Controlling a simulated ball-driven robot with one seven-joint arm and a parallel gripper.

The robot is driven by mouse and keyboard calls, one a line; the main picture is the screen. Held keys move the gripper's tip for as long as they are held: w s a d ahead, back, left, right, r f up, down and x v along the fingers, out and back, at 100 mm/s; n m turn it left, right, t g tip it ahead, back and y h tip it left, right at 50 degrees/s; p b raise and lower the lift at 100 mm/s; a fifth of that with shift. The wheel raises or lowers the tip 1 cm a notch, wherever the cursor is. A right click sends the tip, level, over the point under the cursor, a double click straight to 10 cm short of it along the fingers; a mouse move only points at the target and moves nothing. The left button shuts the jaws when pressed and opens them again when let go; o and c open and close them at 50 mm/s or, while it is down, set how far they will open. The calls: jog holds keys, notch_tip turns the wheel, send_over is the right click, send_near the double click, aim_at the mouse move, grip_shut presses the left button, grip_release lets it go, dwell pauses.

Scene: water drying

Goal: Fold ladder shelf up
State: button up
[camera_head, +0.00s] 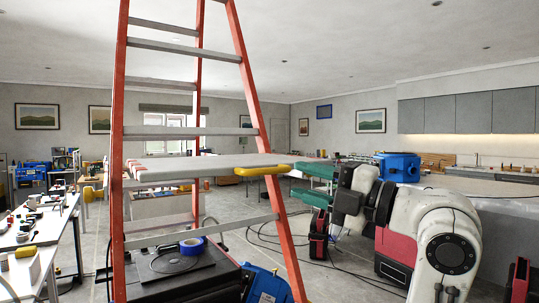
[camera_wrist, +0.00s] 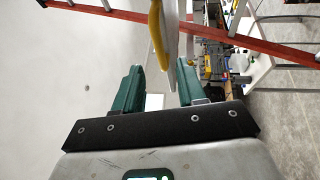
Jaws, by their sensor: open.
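The ladder (camera_head: 120,150) stands upright in the left-centre of the head view, with orange rails and grey rungs. Its grey shelf (camera_head: 205,165) lies level between the rails, folded down. A yellow grip (camera_head: 263,170) sits at the shelf's right front edge, just left of my gripper (camera_head: 295,180). The gripper's green jaws are open and apart, one above the other in this view. In the wrist view, the shelf's yellow grip (camera_wrist: 156,38) lies just ahead of the gap between the jaws (camera_wrist: 159,66). Nothing is clamped, and contact with the grip cannot be told.
A black case with blue tape (camera_head: 192,246) is seen through the ladder's lower part. A white table (camera_head: 35,235) with small items stands at left. A counter with a blue box (camera_head: 398,167) is at right. Cables (camera_head: 350,270) lie on the floor behind the arm.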

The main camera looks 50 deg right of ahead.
aim_at(273, 173)
jog(key=p+x, duration=0.2)
jog(key=x, duration=0.6)
jog(key=shift+w+p, duration=0.1)
jog(key=shift+p, duration=0.25)
jog(key=shift+f, duration=0.1)
grip_shut()
